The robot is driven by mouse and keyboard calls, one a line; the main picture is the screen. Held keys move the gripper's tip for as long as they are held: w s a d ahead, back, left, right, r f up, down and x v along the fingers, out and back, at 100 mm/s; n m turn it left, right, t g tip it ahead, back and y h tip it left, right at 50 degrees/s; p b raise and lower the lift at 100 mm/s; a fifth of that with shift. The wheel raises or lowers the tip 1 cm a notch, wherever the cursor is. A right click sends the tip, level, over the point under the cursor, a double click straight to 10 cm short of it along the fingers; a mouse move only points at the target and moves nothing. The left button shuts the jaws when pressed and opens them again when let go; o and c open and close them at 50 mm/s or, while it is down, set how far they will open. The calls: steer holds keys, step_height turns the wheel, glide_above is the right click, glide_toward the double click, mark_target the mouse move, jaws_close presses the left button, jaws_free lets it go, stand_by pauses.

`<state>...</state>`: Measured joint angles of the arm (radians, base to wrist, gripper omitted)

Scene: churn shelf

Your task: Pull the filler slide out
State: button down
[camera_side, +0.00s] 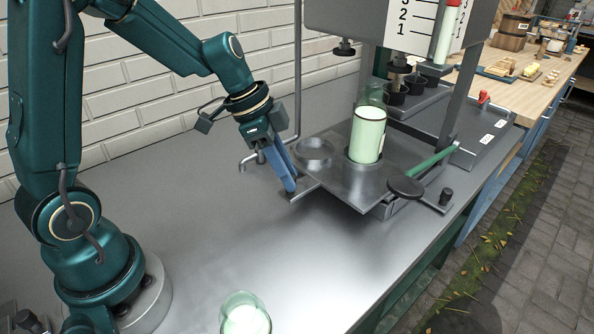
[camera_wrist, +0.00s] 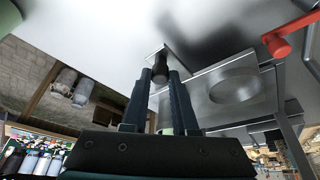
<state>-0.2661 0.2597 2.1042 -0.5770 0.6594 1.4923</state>
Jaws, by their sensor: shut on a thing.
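The filler slide (camera_side: 340,184) is a flat grey metal plate under the filling stand. An empty round ring (camera_side: 313,150) sits on its left part, and a glass bottle of pale green liquid (camera_side: 367,137) stands upright toward its right. My gripper (camera_side: 289,187) is at the slide's left end, its blue fingers pointing down. In the wrist view my gripper (camera_wrist: 161,82) is shut on a dark upright knob (camera_wrist: 160,64) on a small tab of the slide. The slide's plate (camera_wrist: 205,78) and ring (camera_wrist: 236,86) show to the right there. The fingers hide the knob in the side view.
A black paddle (camera_side: 405,187) and green lever (camera_side: 436,161) are at the slide's front right, beside another black knob (camera_side: 446,196). A bent metal pipe (camera_side: 252,158) is close behind my gripper. A glass (camera_side: 245,314) stands at the near edge. The bench left of the slide is clear.

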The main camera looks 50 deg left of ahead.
steer(key=s, duration=0.6)
steer(key=shift+s, duration=0.3)
steer(key=shift+a, duration=0.1)
steer(key=c, duration=0.7)
jaws_free()
steer(key=v, duration=0.5)
